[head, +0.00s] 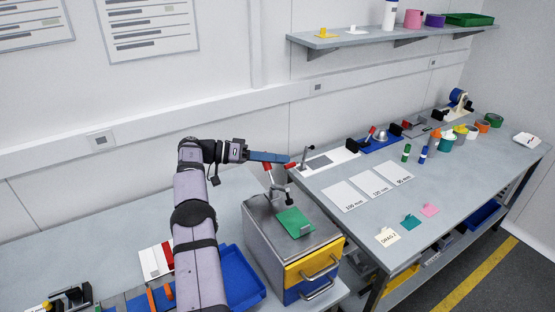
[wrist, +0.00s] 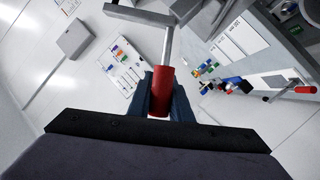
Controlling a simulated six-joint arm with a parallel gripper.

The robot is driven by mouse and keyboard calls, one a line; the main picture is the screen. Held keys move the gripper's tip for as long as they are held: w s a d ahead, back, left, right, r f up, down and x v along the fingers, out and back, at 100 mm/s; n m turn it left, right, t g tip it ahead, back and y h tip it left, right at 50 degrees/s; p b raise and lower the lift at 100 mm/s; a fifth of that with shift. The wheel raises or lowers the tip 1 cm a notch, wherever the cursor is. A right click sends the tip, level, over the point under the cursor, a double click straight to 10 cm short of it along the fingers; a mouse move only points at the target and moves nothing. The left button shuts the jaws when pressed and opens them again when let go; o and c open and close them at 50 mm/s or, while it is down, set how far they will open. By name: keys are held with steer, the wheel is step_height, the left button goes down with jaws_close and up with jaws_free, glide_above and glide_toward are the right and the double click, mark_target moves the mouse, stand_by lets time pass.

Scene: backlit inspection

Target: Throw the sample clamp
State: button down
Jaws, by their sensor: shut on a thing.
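The sample clamp is a metal toggle clamp with a red handle (head: 267,167). It stands on top of the grey drawer cabinet (head: 262,217), beside a green sheet (head: 294,221). The handle is raised steeply. My gripper (head: 280,158) reaches in from the left with its blue fingers shut around the handle. In the wrist view the red handle (wrist: 160,93) sits between both fingers, and its metal rod (wrist: 167,46) runs up to a grey bar. The fingers hide part of the handle, so the grip depth is unclear.
A second red-handled clamp (head: 291,167) on a white plate (head: 334,158) stands just past my fingertips. A blue plate (head: 381,144) with another red handle lies farther along the bench. Labelled sheets (head: 370,186) lie flat. A blue bin (head: 240,277) is left of the cabinet.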

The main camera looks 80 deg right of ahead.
steer(key=c, duration=1.6)
jaws_free()
steer(key=shift+r, duration=0.1)
steer(key=shift+r+p, duration=2.45)
steer(key=shift+r, duration=2.5)
